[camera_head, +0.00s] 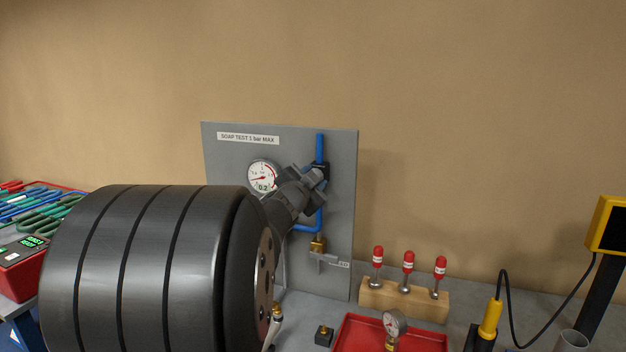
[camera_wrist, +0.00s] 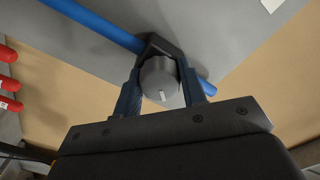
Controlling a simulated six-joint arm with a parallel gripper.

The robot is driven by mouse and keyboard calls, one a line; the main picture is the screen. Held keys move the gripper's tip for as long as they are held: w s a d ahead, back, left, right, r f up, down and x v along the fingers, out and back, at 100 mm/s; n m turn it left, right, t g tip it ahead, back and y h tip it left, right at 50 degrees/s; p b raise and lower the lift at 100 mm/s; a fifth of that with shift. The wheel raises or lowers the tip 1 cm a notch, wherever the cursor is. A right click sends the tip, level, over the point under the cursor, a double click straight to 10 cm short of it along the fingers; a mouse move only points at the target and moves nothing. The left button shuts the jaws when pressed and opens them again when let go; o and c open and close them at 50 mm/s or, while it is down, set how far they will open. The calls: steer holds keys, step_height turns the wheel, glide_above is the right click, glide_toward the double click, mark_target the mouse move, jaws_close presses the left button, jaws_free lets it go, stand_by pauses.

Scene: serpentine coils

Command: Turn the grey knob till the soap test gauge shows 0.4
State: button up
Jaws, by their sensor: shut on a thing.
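The grey knob (camera_wrist: 161,84) sits on a dark valve body on the blue pipe (camera_wrist: 100,22), and it has a white mark on its face. In the head view the knob (camera_head: 316,175) is at the right part of the grey panel. My gripper (camera_wrist: 161,92) is shut on the knob, with one finger on each side of it. The soap test gauge (camera_head: 263,176) is on the panel left of the knob. Its display seems to read 0.2. My arm covers part of the panel below the gauge.
A wooden block (camera_head: 403,299) with several red-capped pieces stands right of the panel. A red tray (camera_head: 415,342) with a small gauge is in front of it. Coloured coils (camera_head: 45,212) lie at the left. A yellow device (camera_head: 607,226) stands at the right.

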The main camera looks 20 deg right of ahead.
steer(key=shift+m, duration=0.6)
steer(key=shift+m, duration=1.6)
steer(key=shift+m, duration=0.8)
steer(key=o, duration=1.2)
steer(key=shift+o, duration=0.2)
steer(key=shift+s+a, duration=0.1)
